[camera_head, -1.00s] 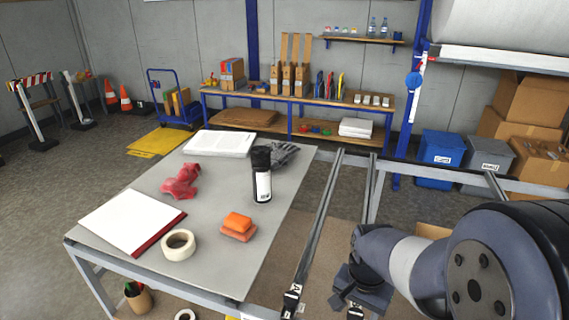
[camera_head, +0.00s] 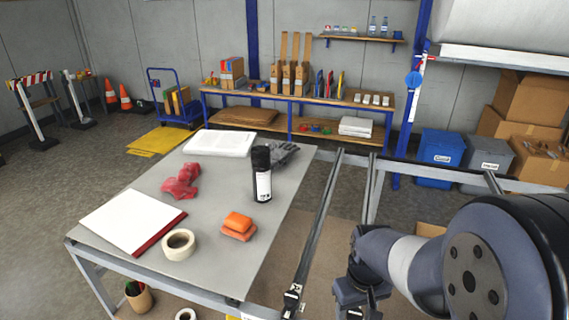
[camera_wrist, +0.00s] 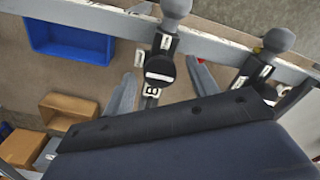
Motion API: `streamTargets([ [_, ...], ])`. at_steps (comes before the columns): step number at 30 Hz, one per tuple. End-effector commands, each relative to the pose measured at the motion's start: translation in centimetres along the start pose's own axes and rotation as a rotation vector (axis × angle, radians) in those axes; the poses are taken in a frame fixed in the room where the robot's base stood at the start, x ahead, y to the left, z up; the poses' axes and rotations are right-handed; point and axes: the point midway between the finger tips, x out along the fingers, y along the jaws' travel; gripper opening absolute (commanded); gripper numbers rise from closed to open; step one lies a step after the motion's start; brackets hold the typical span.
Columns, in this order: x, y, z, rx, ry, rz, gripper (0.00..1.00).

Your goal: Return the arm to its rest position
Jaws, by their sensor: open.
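My arm is folded at the lower right of the head view, beside the metal frame and right of the grey table (camera_head: 215,255). Its wrist end hangs low near the frame's rails, and the fingers are not clear there. In the wrist view my gripper (camera_wrist: 160,68) is open, with two grey fingers spread apart and nothing held between them. A metal rail (camera_wrist: 225,45) with dark clamps crosses beyond the fingers.
A blue bin (camera_wrist: 70,38) shows in the wrist view.

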Motion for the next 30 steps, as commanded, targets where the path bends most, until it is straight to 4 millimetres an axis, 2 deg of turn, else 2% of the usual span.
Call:
streamTargets([
  [9,0.0,0.0,0.0,-0.243,0.0,0.0,0.56],
  [12,-1.6,0.0,-0.1,-0.238,0.005,0.002,0.56],
  [16,-2.6,0.0,-0.1,-0.236,0.003,0.001,0.56],
  [30,-3.0,0.0,0.0,-0.234,0.0,0.001,0.56],
])
